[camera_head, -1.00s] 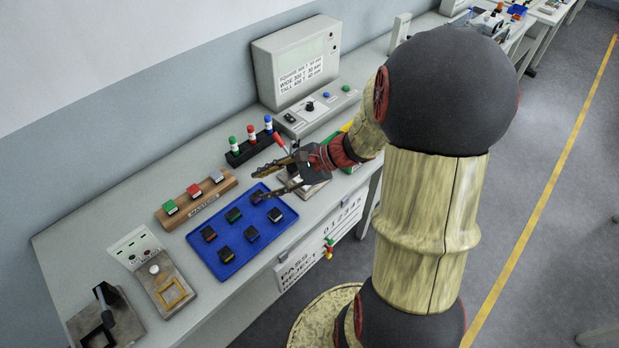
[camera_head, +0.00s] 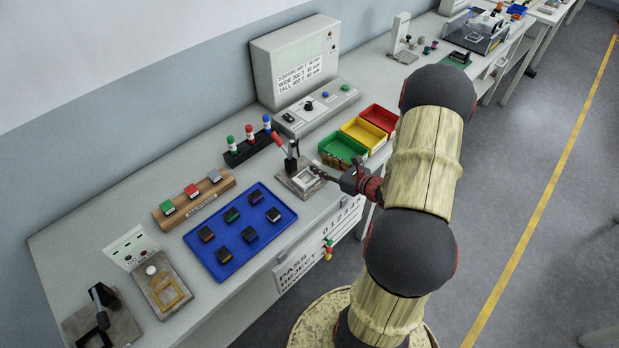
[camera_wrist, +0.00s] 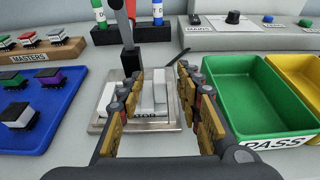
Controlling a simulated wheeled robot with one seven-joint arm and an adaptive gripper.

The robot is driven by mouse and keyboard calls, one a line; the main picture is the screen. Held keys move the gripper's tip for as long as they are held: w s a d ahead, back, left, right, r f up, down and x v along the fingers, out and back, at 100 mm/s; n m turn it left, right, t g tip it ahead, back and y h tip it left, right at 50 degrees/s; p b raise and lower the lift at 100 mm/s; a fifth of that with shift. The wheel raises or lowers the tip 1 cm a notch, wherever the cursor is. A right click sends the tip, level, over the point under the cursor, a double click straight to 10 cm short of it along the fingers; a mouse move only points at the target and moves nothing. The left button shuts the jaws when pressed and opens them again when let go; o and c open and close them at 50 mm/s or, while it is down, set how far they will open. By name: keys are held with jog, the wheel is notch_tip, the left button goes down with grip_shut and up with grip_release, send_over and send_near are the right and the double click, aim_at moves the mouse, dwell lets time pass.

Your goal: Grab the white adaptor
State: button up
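The white adaptor (camera_wrist: 148,98) appears as pale upright blocks on a metal fixture plate (camera_wrist: 105,126), partly labelled "TOR". In the head view the fixture (camera_head: 290,187) stands right of the blue tray, with a pale piece (camera_head: 305,178) on it. In the head view my gripper (camera_head: 328,177) reaches in from the right at the fixture.
The blue tray (camera_head: 217,263) with several dark-bodied connectors is left. Green (camera_head: 343,146), yellow (camera_head: 363,133) and red (camera_head: 380,117) bins stand right. A black rack (camera_head: 250,147) with capped cylinders is behind.

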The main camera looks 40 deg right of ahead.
jog(key=shift+x, duration=1.45)
jog(key=shift+c, duration=1.4)
jog(key=shift+s, duration=0.1)
grip_shut()
